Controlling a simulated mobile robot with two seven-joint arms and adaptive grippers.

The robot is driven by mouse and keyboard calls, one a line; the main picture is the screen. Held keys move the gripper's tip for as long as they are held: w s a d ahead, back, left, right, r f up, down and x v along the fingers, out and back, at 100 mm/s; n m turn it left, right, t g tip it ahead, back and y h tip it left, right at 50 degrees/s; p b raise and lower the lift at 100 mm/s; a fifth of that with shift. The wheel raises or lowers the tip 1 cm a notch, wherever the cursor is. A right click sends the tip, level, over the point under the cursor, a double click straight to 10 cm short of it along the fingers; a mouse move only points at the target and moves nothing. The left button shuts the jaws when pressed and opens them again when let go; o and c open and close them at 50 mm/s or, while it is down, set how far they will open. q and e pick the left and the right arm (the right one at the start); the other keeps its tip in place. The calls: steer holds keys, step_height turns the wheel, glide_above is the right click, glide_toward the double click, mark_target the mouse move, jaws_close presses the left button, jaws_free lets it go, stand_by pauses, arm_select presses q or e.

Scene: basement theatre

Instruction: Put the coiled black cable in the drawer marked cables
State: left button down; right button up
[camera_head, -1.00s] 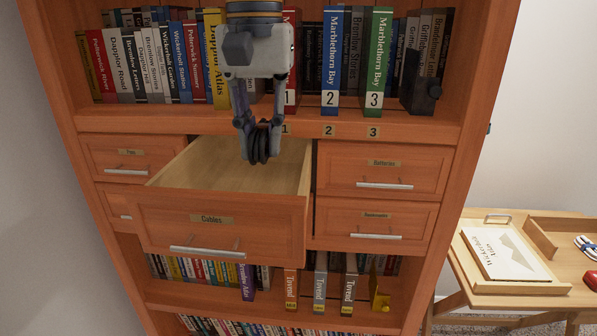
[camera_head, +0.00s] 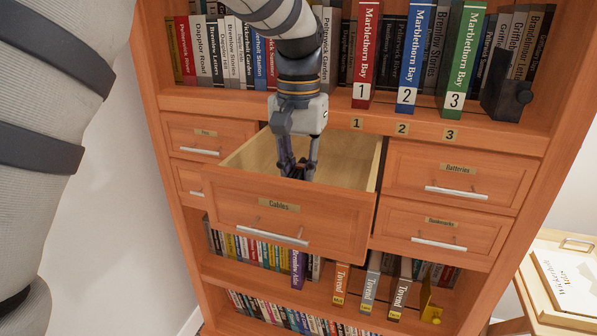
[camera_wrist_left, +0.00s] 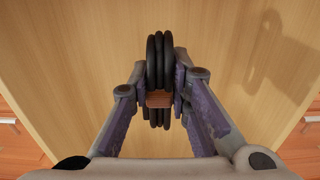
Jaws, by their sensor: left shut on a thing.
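The coiled black cable (camera_wrist_left: 160,60) is several dark loops, pinched between the fingertips in the left wrist view. My left gripper (camera_head: 298,172) is shut on it, pointing down into the open drawer marked Cables (camera_head: 335,226); it also shows in the left wrist view (camera_wrist_left: 160,92). The drawer is pulled well out, and its pale wooden floor lies below the cable. A shadow falls on that floor at the right of the wrist view. In the head view the fingers mostly hide the cable. I cannot tell whether the cable touches the floor. My right gripper is not in view.
Closed drawers marked Batteries (camera_head: 458,180) and Bookmarks (camera_head: 436,232) are at the right. A row of books, including a red volume 1 (camera_head: 365,60), stands on the shelf above. A side table with a wooden tray (camera_head: 545,305) is at the lower right.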

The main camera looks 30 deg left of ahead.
mark_target(298, 168)
arm_select(q)
steer(key=shift+f, duration=0.5)
steer(key=c, duration=1.5)
jaws_free()
step_height(298, 168, up, 13)
steer(key=shift+r+b, duration=0.15)
steer(key=shift+b, duration=0.25)
